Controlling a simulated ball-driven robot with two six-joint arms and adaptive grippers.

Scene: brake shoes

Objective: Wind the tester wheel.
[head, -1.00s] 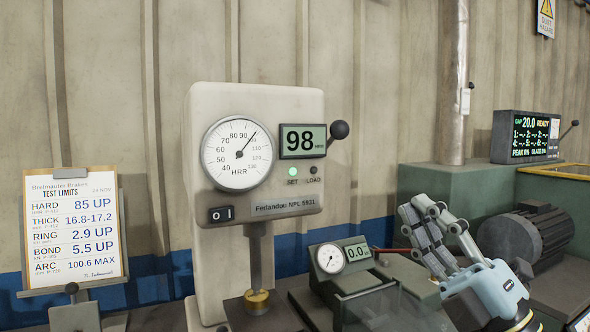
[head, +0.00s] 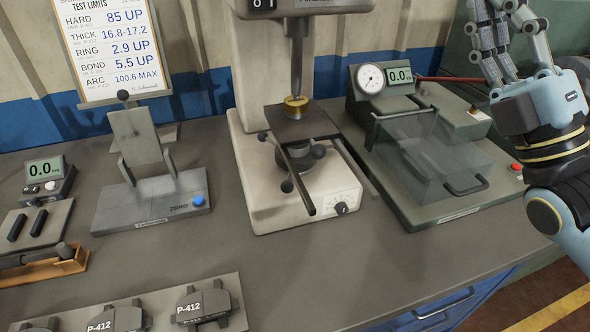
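The tester wheel (head: 294,162) is a dark hub with spokes and round knobs, low on the pale hardness tester (head: 258,186) in the middle of the head view. A dark flat plate (head: 312,127) sits above it and partly hides it. The brass tip (head: 296,105) of the plunger is just over the plate; I cannot tell whether they touch. My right gripper (head: 503,12) is at the upper right, well away from the wheel, with its fingers pointing up. Its fingertips are cut off or overlap, so its opening is unclear. It holds nothing visible. My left gripper is out of view.
A green tester with a clear guard (head: 425,150) stands right of the wheel. Left are a grey stand with a blue button (head: 150,205), a small gauge (head: 45,180) and a tray of P-412 brake pads (head: 235,290). The bench front centre is clear.

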